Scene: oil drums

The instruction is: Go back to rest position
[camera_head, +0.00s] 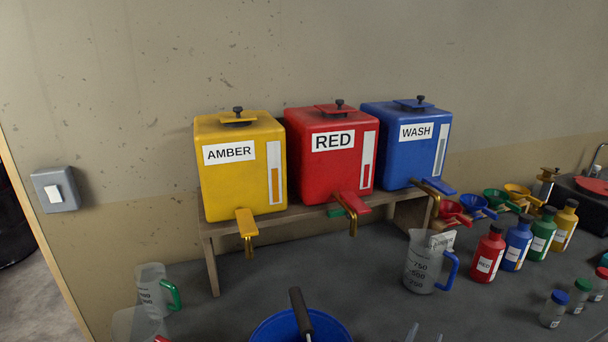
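Two slim pale tips at the bottom edge, right of centre, look like the fingertips of my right gripper (425,336). They stand apart with bare dark worktop between them, and nothing shows held. The rest of that gripper is cut off by the frame edge. My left gripper is not in view. The worktop (350,275) is dark grey.
Yellow AMBER (240,185), red RED (318,170) and blue WASH (400,155) dispensers stand on a wooden shelf (212,262). A blue-handled jug (422,270), a green-handled jug (150,290) and a blue bucket (268,330) stand before it. Several bottles (488,255) crowd the right.

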